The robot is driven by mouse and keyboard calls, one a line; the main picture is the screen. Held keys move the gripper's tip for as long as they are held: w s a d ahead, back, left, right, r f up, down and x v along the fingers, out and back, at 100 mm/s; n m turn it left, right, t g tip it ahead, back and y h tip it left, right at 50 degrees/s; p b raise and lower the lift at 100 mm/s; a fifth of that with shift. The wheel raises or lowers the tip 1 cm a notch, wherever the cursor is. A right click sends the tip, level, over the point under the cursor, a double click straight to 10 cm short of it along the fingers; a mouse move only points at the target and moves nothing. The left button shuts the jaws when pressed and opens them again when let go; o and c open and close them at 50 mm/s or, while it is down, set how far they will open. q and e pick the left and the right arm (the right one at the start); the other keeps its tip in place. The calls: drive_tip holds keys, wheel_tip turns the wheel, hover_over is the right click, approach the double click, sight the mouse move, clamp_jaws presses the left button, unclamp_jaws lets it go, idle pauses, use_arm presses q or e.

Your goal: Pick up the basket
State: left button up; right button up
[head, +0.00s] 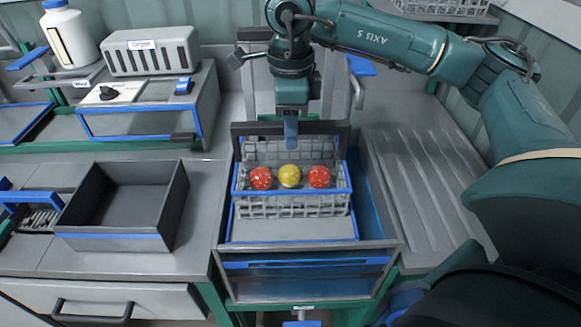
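The wire basket (250,212) has a blue rim and sits in the middle, in the upper part of a grey tank (228,262) with blue edging. Two red tomatoes (261,178) (319,177) and a yellow one (290,176) lie in a row in it. My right gripper (291,135) points down at the basket's back edge, behind the tomatoes. A narrow blue-grey piece shows at its tip. I cannot tell whether this is a finger or the basket's handle, or whether the fingers grip it. My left gripper is not in view.
An empty grey bin (110,242) stands on the left counter, with a drawer (125,303) below. A grey box unit (150,50) and a white bottle (70,35) stand at the back left. A ribbed drainboard (415,180) on the right is clear. Another wire basket (445,8) shows at the top right.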

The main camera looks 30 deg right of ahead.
clamp_jaws()
drive_tip(key=shift+r, duration=0.1)
idle(0.4)
